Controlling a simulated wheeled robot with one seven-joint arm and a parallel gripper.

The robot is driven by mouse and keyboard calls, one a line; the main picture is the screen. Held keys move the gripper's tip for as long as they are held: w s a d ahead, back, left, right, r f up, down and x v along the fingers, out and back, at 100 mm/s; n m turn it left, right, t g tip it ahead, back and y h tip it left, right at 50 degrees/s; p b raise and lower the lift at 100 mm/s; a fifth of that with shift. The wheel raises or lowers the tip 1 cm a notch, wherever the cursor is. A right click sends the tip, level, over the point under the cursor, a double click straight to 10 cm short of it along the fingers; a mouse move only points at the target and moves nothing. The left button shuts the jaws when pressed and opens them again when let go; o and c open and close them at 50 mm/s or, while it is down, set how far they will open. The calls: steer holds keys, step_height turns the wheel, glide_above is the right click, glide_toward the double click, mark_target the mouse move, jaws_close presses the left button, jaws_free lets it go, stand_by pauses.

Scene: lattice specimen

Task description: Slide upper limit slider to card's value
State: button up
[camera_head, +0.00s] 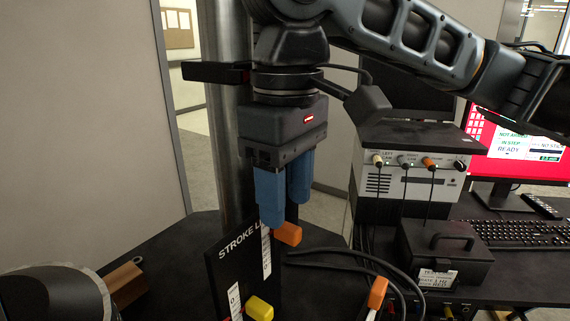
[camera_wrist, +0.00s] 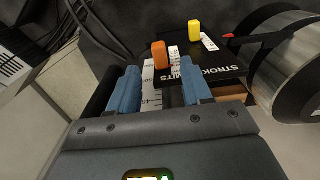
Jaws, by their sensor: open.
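The black panel (camera_head: 226,268) marked "STROKE L…" stands upright below my gripper; its lettering also shows in the wrist view (camera_wrist: 220,75). It carries an orange slider knob (camera_head: 288,234) beside a white scale, and a yellow slider knob (camera_head: 260,307) lower, by another scale. I cannot tell which is labelled upper. My gripper (camera_head: 284,208) is open and empty, pointing down just above the orange knob. In the wrist view the orange knob (camera_wrist: 159,55) appears between and beyond the blue fingertips, with no clear contact. The yellow knob (camera_wrist: 194,30) is farther off. The card's value is not readable.
A black box (camera_head: 447,252) with a small label stands on the bench at right. Behind it are a grey instrument with cables (camera_head: 395,190), a keyboard (camera_head: 520,233) and a red-screened monitor (camera_head: 500,135). An orange-tipped lever (camera_head: 377,292) and dark cables lie right of the panel.

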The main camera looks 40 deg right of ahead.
mark_target(287, 225)
steer(key=shift+f, duration=1.9)
steer(key=shift+c, duration=0.2)
jaws_close()
